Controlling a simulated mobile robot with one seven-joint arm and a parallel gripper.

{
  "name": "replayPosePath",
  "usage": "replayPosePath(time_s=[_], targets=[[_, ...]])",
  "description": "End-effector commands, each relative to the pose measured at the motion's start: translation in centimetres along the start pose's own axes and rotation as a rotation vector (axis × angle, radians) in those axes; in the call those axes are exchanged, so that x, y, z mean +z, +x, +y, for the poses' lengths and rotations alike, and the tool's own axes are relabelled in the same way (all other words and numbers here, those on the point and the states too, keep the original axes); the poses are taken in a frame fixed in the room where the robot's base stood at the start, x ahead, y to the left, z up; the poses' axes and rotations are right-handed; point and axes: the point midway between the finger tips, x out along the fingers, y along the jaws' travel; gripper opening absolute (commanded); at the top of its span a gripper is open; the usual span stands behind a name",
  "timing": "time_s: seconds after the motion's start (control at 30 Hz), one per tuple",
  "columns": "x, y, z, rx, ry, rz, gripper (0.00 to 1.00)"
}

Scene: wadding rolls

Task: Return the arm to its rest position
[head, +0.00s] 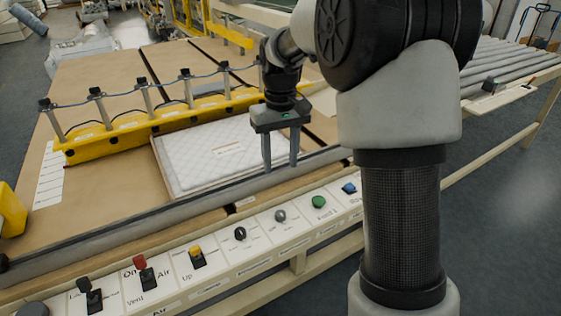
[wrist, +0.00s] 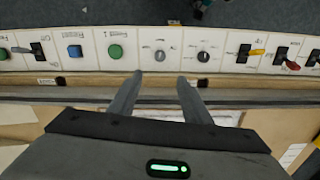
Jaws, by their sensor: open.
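My gripper (head: 281,160) hangs from my arm above the front rail of the workbench, with its fingers pointing down. Its two fingers are apart with nothing between them. In the wrist view my gripper (wrist: 157,85) also shows open and empty, with the control panel (wrist: 135,50) beyond its fingertips. My arm is bent and fills the upper middle and right of the head view. It hides part of the bench behind it.
The control panel (head: 222,252) with several switches and buttons runs along the bench's front edge. A white quilted pad (head: 205,153) lies behind my gripper. A yellow bar (head: 130,130) with several upright posts stands behind the pad. Rollers (head: 500,70) lie at right.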

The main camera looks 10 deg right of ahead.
Motion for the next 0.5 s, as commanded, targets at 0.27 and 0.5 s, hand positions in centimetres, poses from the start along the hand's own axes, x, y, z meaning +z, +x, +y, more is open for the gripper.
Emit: replayPosePath(time_s=[0.27, 0.5], targets=[[1.8, -2.3, -0.3, 0.013, 0.011, 0.041, 0.44], [10.1, -8.4, -1.7, 0.047, 0.068, 0.197, 0.44]])
